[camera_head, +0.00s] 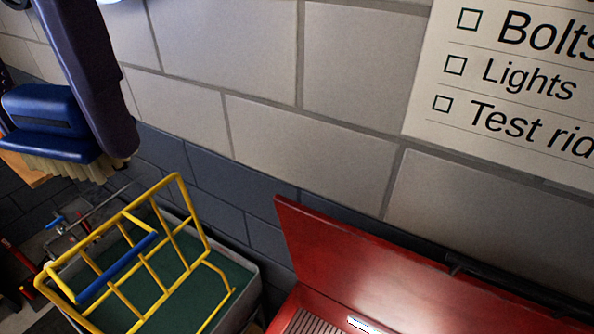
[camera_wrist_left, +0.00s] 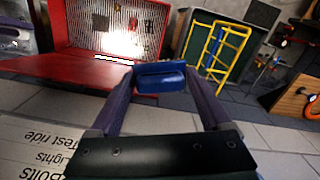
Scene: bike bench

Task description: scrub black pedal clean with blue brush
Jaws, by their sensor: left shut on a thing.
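The blue brush (camera_head: 45,110) has a blue block and pale bristles that point down in the head view. It is at the upper left there, held in the air in front of the wall. It also shows in the left wrist view (camera_wrist_left: 160,72), between the fingertips. My left gripper (camera_head: 108,140) is shut on the brush; in the left wrist view (camera_wrist_left: 160,84) a dark purple finger lies on each side of it. I cannot make out the black pedal in either view. My right gripper is not in view.
A grey bin (camera_head: 248,290) with a green inside holds a yellow wire rack (camera_head: 160,285) below the brush. An open red toolbox (camera_head: 390,285) stands right of it. A white checklist (camera_head: 510,90) is on the grey block wall (camera_head: 265,135).

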